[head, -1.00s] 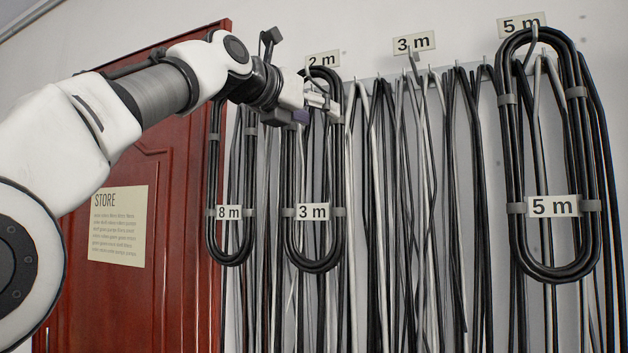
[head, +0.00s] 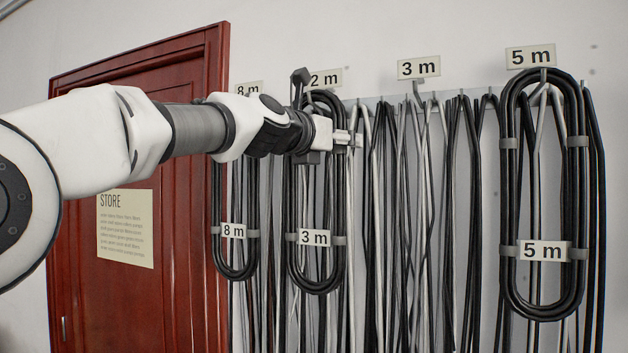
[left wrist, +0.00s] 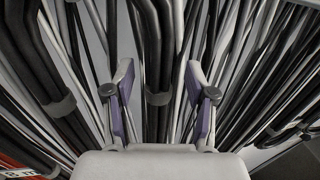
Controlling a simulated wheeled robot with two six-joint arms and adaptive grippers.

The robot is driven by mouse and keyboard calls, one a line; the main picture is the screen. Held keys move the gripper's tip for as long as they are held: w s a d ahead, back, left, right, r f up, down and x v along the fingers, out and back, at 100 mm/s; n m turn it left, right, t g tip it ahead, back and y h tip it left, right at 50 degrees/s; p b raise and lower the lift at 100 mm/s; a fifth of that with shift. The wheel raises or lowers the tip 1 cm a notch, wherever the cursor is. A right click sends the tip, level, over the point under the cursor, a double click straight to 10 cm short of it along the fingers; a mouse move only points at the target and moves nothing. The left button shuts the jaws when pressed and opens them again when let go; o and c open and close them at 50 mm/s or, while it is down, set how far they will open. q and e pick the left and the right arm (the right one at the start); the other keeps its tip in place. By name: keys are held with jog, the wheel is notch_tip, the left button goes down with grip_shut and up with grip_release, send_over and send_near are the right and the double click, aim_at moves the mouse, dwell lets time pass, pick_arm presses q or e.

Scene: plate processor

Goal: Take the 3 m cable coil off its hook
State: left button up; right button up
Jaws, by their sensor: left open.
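The 3 m coil (head: 318,288) is a long black loop with grey clips and a "3 m" tag (head: 313,238). It hangs on the wall below the "2 m" sign (head: 325,79); my left arm covers part of its upper half. My left gripper (head: 352,140) is in front of the wall, by the coil's upper right side. In the left wrist view my left gripper (left wrist: 160,78) is open, with a black bundle with a grey clip (left wrist: 158,98) between its fingers in the picture. I cannot tell which cable this is or whether they touch. My right gripper is not in view.
The 8 m coil (head: 236,274) hangs close on the left, and the 5 m coil (head: 543,310) hangs far right. Many loose cables (head: 425,200) crowd the wall between. A "3 m" sign (head: 419,67) is above these loose cables. A red door (head: 140,105) stands at left.

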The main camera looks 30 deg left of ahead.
pick_arm(q)
jog(key=shift+w+a+f, duration=0.1)
jog(key=shift+w+f, duration=0.1)
jog(key=shift+w, duration=0.05)
jog(key=shift+c, duration=0.4)
jog(key=shift+w+f, duration=0.1)
jog(key=shift+w, duration=0.15)
jog(key=c, duration=0.5)
grip_shut()
jog(key=shift+s+r, duration=0.25)
jog(key=shift+s, duration=0.05)
jog(key=shift+r, duration=0.1)
